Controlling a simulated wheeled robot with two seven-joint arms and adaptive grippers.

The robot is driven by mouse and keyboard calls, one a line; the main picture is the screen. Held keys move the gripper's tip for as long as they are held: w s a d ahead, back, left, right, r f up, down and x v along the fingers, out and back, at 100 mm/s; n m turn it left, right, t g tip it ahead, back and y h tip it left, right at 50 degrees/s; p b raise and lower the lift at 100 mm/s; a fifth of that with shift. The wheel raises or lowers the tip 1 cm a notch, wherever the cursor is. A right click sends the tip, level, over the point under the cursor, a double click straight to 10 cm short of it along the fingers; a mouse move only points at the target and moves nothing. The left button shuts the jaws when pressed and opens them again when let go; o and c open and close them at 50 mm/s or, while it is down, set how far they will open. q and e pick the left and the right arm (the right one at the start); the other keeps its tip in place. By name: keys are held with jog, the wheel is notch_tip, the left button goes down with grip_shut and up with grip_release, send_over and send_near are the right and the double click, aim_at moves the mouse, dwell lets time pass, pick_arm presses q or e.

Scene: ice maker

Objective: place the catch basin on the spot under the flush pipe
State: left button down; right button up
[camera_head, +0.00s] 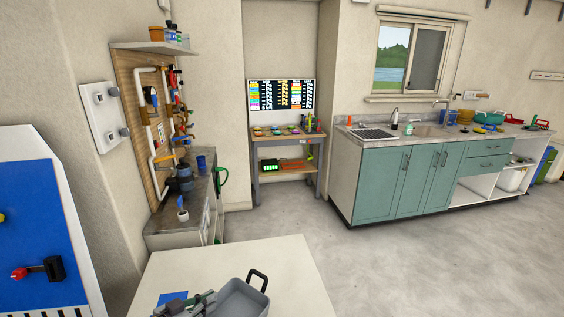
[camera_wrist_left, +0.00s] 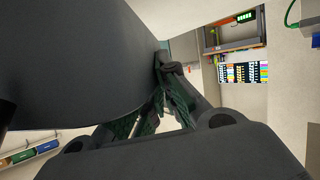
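The catch basin (camera_head: 240,299) is a grey open tray with a black looped handle at its far right end. It is at the bottom of the head view, over the white table, and its near part is cut off. My left gripper (camera_head: 190,303) is at the basin's left side. In the left wrist view its fingers (camera_wrist_left: 165,92) come together at a dark handle-like part beside a large dark grey wall, which looks like the basin (camera_wrist_left: 80,60). A black fitting with a red knob (camera_head: 42,270) sits on the blue panel at left; I cannot tell whether it is the flush pipe. My right gripper is not in view.
The white table (camera_head: 285,260) is bare behind the basin, with a blue patch (camera_head: 172,297) near the gripper. The blue-fronted machine (camera_head: 35,225) stands at the left. A low cabinet, workbench (camera_head: 288,137) and sink counter (camera_head: 395,180) stand further back. The floor at right is clear.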

aim_at(222, 298)
pick_arm(q)
jog(key=shift+s+f+n+y, duration=0.1)
jog(key=shift+n+y, duration=0.2)
jog(key=shift+s+f+n+t+y, duration=0.1)
jog(key=shift+f+n+t+y, duration=0.3)
jog(key=shift+n+y, duration=0.35)
jog(key=shift+s+f+n+t+y, duration=0.15)
jog(key=shift+n+t+y, duration=0.35)
jog(key=shift+n+y, duration=0.25)
jog(key=shift+a+f+n+t+y, duration=0.1)
jog(key=shift+f+n+t+y, duration=0.15)
jog(key=shift+n+y, duration=0.75)
jog(key=shift+a+f+n+t+y, duration=0.15)
jog(key=shift+f+n+y, duration=0.2)
jog(key=shift+n+y, duration=0.6)
jog(key=shift+d+r+m, duration=0.2)
jog(key=shift+d+m, duration=0.05)
jog(key=shift+d, duration=1.05)
jog(key=shift+w+d+r+h, duration=0.1)
jog(key=shift+d+r+h, duration=0.15)
jog(key=shift+d, duration=0.3)
jog(key=shift+a, duration=0.15)
